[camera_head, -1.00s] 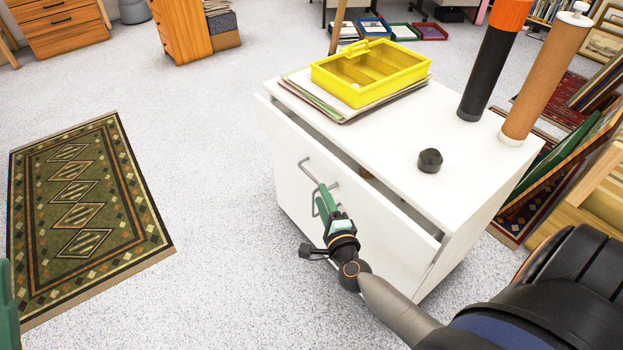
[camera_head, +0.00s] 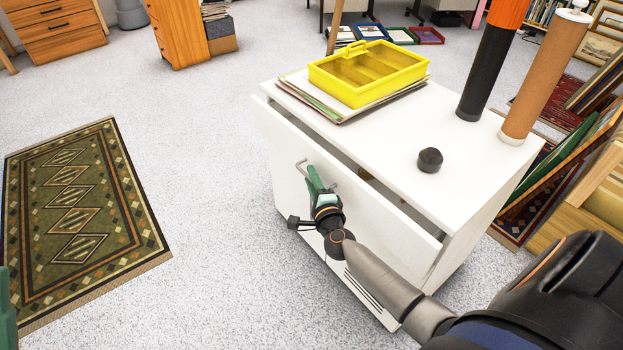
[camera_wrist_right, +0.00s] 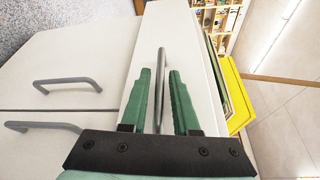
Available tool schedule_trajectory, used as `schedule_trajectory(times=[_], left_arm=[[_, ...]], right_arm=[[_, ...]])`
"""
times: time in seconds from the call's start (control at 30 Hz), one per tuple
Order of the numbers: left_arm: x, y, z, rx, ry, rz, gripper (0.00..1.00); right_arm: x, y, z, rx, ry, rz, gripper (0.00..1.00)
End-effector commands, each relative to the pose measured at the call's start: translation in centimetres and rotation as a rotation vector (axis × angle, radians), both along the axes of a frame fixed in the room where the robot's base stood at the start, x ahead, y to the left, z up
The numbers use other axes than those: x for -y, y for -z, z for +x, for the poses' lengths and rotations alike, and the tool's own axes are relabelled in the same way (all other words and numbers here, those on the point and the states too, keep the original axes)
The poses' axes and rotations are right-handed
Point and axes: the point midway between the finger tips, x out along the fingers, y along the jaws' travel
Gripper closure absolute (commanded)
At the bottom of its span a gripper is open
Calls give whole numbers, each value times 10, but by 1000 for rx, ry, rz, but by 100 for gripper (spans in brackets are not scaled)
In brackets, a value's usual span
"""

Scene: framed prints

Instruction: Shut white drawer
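The white drawer (camera_head: 285,137) is the top front of a white cabinet (camera_head: 460,190). It stands slightly open, with a dark gap along its top edge. My right gripper (camera_head: 309,170) is at the drawer front, by its grey handle (camera_head: 301,166). In the right wrist view the two green fingers of the right gripper (camera_wrist_right: 158,80) are apart, and the grey handle (camera_wrist_right: 160,62) runs between them, with gaps on both sides. Contact with the drawer front cannot be told. Only a green edge of my left gripper (camera_head: 7,310) shows at the far left.
A yellow tray (camera_head: 365,92) on papers, a dark knob-like object (camera_head: 429,160) and two tall tubes stand on the cabinet. Two more handles (camera_wrist_right: 68,83) show in the wrist view. Frames lean at the right. The floor left of the cabinet, with a green rug (camera_head: 80,215), is open.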

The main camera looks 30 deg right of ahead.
Motion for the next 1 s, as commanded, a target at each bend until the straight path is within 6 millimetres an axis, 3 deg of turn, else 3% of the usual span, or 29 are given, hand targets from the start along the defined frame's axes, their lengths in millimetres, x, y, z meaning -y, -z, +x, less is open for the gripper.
schedule_trajectory(times=[0.03, 0.23, 1.0], left_arm=[[0, 0, 0, 1, 1, 1, 100], [0, 0, 0, 1, 1, 1, 100], [0, 0, 0, 1, 1, 1, 100]], right_arm=[[0, 0, 0, 0, 0, 0, 78], [0, 0, 0, 0, 0, 0, 100], [0, 0, 0, 0, 0, 0, 100]])
